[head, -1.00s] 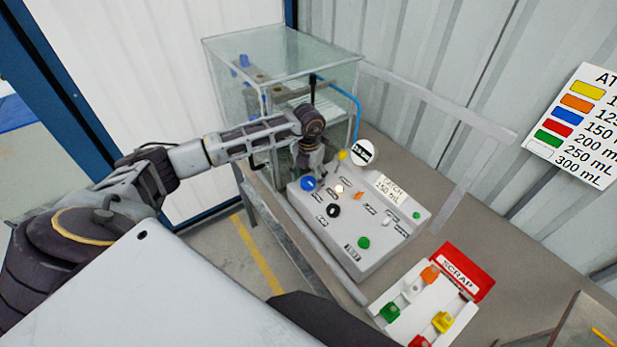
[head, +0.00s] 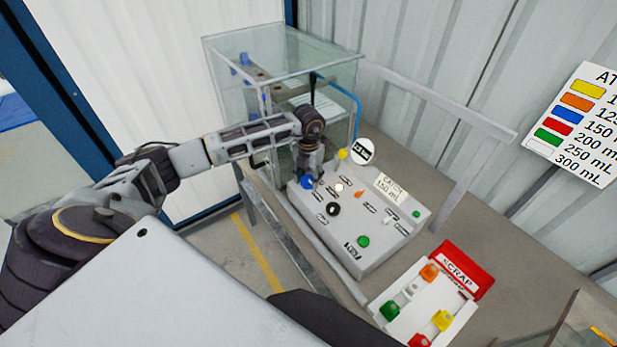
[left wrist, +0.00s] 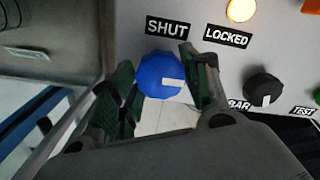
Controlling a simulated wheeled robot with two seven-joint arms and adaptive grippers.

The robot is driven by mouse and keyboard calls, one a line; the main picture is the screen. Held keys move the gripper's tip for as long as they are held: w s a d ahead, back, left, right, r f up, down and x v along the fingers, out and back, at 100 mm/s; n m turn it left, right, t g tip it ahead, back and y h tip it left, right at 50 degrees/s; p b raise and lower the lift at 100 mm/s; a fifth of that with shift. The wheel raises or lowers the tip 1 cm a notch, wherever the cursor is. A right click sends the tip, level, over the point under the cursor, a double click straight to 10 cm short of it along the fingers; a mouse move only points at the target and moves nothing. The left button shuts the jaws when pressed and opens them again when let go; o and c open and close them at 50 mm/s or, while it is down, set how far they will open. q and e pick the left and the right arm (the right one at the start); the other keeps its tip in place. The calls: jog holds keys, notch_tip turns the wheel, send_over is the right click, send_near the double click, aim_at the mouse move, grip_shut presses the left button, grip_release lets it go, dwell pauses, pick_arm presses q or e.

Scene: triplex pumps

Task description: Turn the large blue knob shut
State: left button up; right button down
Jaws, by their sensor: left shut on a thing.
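The large blue knob (head: 306,183) sits at the left end of the sloping grey control panel (head: 385,245). My left gripper (head: 311,176) reaches down over it and partly hides it in the head view. In the left wrist view the blue knob (left wrist: 157,73) lies between the two dark green-grey fingers of my left gripper (left wrist: 160,80), which is shut on it. The knob's white mark points to the right there. A SHUT label (left wrist: 166,27) is just above the knob, and a LOCKED label (left wrist: 227,37) is above and right. My right gripper is not in view.
A glass case (head: 285,60) stands behind the panel. A black knob (left wrist: 263,88) and a lit yellow lamp (left wrist: 241,10) are near the blue knob. A white tray with coloured pieces and a red SCRAP sign (head: 470,268) is at the front right.

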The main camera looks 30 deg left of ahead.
pick_arm(q)
jog(key=shift+n, duration=0.5)
jog(key=n+b, duration=0.1)
jog(key=n, duration=0.2)
jog(key=shift+b, duration=0.35)
jog(key=n+b, duration=0.1)
jog(key=n, duration=0.3)
jog(key=shift+a+n, duration=0.1)
jog(key=shift+n, duration=0.2)
jog(key=n, duration=0.4)
jog(key=shift+r+n+b, duration=0.1)
jog(key=shift+n+b, duration=0.25)
jog(key=shift+n, duration=2.15)
jog(key=o, duration=1)
jog(key=shift+s, duration=0.1)
